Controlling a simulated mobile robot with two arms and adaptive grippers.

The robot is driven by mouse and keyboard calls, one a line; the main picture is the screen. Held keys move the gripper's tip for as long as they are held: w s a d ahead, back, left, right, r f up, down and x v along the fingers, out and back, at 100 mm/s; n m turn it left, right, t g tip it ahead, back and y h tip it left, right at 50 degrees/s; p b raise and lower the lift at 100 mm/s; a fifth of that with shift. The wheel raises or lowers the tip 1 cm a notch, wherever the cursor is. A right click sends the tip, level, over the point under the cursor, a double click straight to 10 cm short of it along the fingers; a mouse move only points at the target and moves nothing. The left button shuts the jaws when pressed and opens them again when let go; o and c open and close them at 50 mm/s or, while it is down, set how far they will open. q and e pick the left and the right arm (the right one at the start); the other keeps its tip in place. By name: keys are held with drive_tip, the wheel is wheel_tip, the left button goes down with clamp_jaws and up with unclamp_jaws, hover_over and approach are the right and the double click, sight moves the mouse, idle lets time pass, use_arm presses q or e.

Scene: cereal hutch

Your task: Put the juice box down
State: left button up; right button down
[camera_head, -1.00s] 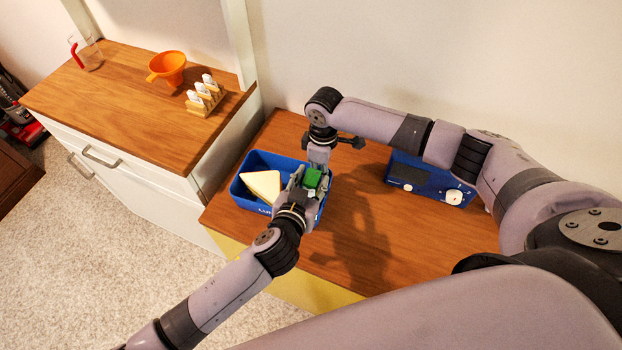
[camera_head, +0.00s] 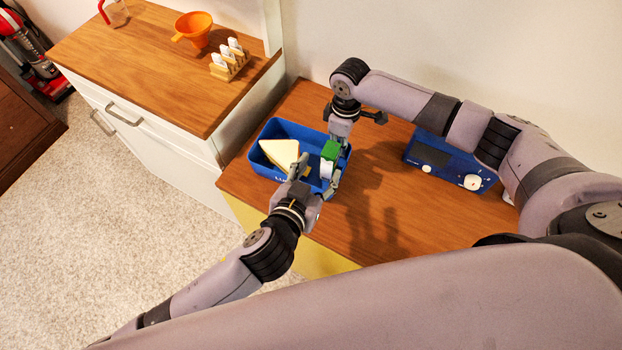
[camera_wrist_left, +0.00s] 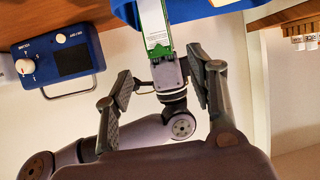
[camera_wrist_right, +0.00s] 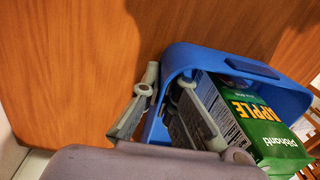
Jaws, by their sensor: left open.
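My right gripper (camera_head: 337,140) is at the back right corner. In the right wrist view its fingers lie either side of the lunch box wall; whether they grip is unclear.
A pale wedge-shaped sandwich (camera_head: 281,154) lies in the lunch box. A blue radio-like appliance (camera_head: 450,163) stands to the right. The wooden top (camera_head: 390,232) is clear in front of it. A higher counter (camera_head: 150,60) at left holds an orange funnel (camera_head: 195,27) and a small rack (camera_head: 229,62).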

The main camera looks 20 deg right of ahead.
use_arm(q)
drive_tip(key=v, duration=0.3)
drive_tip(key=shift+s+a+r, duration=0.15)
drive_tip(key=shift+s+a, duration=0.1)
drive_tip(key=shift+s, duration=0.05)
use_arm(e)
drive_tip(key=c, duration=2.3)
unclamp_jaws()
drive_tip(key=o, duration=0.6)
drive_tip(key=r, duration=1.2)
drive_tip(key=shift+w+d, duration=0.2)
drive_tip(key=shift+w, duration=0.05)
use_arm(q)
drive_tip(key=shift+s+a, duration=0.1)
use_arm(e)
drive_tip(key=shift+f, duration=0.1)
